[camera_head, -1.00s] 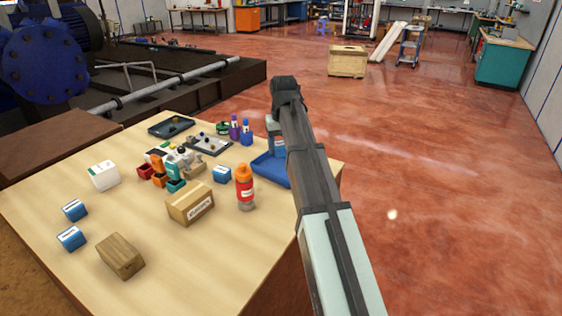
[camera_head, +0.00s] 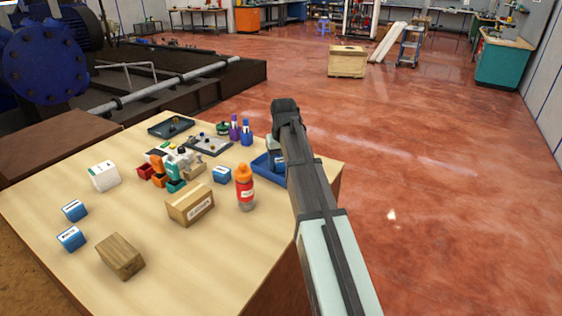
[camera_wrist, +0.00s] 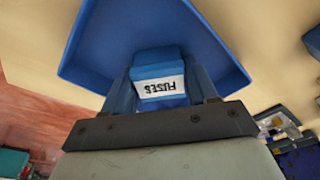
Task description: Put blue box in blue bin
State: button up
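A blue box with a white label reading "FUSES" (camera_wrist: 160,92) is between the two fingers of my gripper (camera_wrist: 161,80) in the wrist view. The fingers are shut on its sides. The blue bin (camera_wrist: 95,45) lies beyond and beneath the box, and the box appears over its inside. I cannot tell whether the box touches the bin floor. In the head view the bin (camera_head: 264,168) is at the table's right edge, partly hidden by my arm. Other blue boxes stand on the table: one near the middle (camera_head: 222,175), two at the left (camera_head: 74,211) (camera_head: 70,239).
A red bottle with an orange cap (camera_head: 245,189) stands left of the bin. A cardboard box (camera_head: 190,205), a brown wooden block (camera_head: 120,257) and a white box (camera_head: 104,176) are farther left. Purple and blue bottles (camera_head: 240,131) stand behind the bin. The front of the table is clear.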

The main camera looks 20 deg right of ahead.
aim_at(283, 163)
jog(key=o, duration=0.5)
jog(key=shift+c, duration=0.2)
notch_tip(283, 163, up, 12)
jog(key=s, duration=0.1)
jog(key=shift+s, duration=0.4)
jog(key=shift+r, duration=0.1)
